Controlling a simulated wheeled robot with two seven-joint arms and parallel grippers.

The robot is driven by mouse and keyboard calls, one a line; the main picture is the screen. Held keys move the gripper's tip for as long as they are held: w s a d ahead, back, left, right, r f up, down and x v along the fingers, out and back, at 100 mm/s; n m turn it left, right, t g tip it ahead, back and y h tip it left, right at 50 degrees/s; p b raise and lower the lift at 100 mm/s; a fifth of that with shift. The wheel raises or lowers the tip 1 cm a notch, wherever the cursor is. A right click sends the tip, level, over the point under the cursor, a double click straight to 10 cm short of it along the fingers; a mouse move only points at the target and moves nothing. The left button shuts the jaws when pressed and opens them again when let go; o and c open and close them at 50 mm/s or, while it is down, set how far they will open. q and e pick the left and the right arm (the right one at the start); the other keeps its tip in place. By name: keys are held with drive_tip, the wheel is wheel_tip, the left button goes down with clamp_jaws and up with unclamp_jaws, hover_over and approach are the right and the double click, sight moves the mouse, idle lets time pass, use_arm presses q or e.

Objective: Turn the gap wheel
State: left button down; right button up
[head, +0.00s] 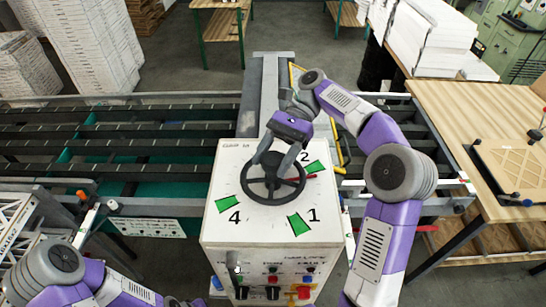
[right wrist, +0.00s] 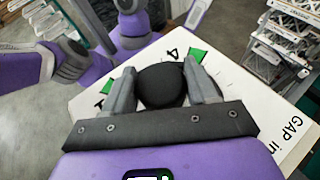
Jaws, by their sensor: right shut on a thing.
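The gap wheel (head: 273,196) is a black spoked wheel on the white sloping top of a control box (head: 222,180). A red pointer (head: 310,176) sticks out to its right, below the 2 and above the 1. Green marks with the numbers 4, 1 and 2 surround the wheel. My right gripper (head: 276,161) comes from above and is shut on the wheel; its fingers flank the dark middle part. In the right wrist view a rounded black part (right wrist: 163,86) sits between the two grey fingers. My left gripper is out of sight; only its arm shows at bottom left.
Buttons, including a red one (head: 304,292), and black knobs (head: 273,292) are on the box's front. A conveyor with dark rails (head: 110,133) runs left. A wooden table (head: 450,105) stands right, and white stacks (head: 90,40) stand behind left.

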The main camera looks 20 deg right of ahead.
drive_tip(key=shift+f, duration=0.1)
drive_tip(key=o, duration=1.4)
drive_tip(key=shift+o, duration=0.2)
drive_tip(key=shift+m+t+y, duration=0.3)
drive_tip(key=shift+m+t, duration=0.3)
drive_tip(key=shift+t, duration=0.1)
